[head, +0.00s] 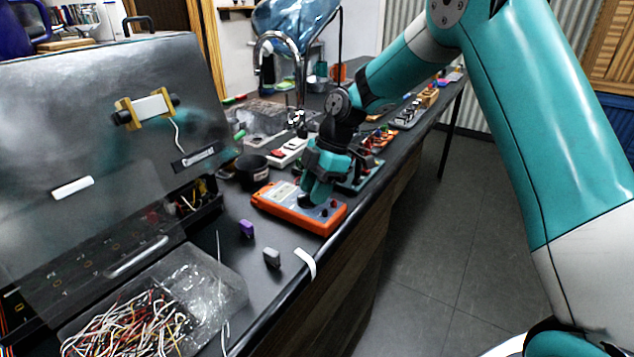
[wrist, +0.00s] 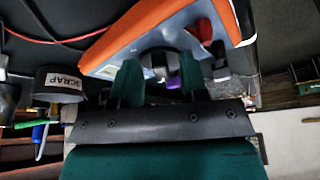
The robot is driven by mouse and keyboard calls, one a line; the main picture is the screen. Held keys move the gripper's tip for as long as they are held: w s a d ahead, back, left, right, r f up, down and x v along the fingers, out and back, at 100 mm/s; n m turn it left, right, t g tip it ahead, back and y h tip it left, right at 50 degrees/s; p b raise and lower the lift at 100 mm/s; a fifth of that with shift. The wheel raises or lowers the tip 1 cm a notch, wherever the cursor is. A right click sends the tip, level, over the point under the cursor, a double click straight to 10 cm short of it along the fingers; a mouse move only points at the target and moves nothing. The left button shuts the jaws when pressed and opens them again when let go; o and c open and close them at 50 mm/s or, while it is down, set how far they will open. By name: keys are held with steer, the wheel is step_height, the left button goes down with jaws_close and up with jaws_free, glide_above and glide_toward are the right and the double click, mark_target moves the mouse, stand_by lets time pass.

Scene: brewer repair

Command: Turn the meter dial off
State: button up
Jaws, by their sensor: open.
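The meter (head: 278,203) is an orange-cased box with a grey face, lying on the dark bench near its front edge. In the wrist view its orange side (wrist: 150,28) and grey face fill the upper middle. My gripper (head: 312,202) points down over the right part of the meter's face and hides the dial in the head view. In the wrist view my gripper's two teal fingers (wrist: 158,80) are apart, with the dark round dial (wrist: 158,60) between or just beyond their tips. Contact and the dial's setting cannot be made out.
A black scrap cup (head: 251,170) stands left of the meter; its label shows in the wrist view (wrist: 62,82). A clear bin of wires (head: 215,283) is at front left. A red plug (wrist: 202,30) is close by.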

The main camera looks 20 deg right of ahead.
steer(key=p+v, duration=0.2)
steer(key=v, duration=1.5)
steer(key=shift+r, duration=0.15)
steer(key=shift+d, duration=0.1)
steer(key=s+a+r+m, duration=0.3)
steer(key=s+a+m, duration=0.2)
steer(key=s+a, duration=0.65)
steer(key=s+f+m, duration=0.2)
steer(key=s+m, duration=0.1)
steer(key=s, duration=0.7)
steer(key=s+a+f+m, duration=0.1)
steer(key=s+f+m, duration=0.2)
steer(key=s, duration=0.7)
steer(key=shift+m, duration=0.6)
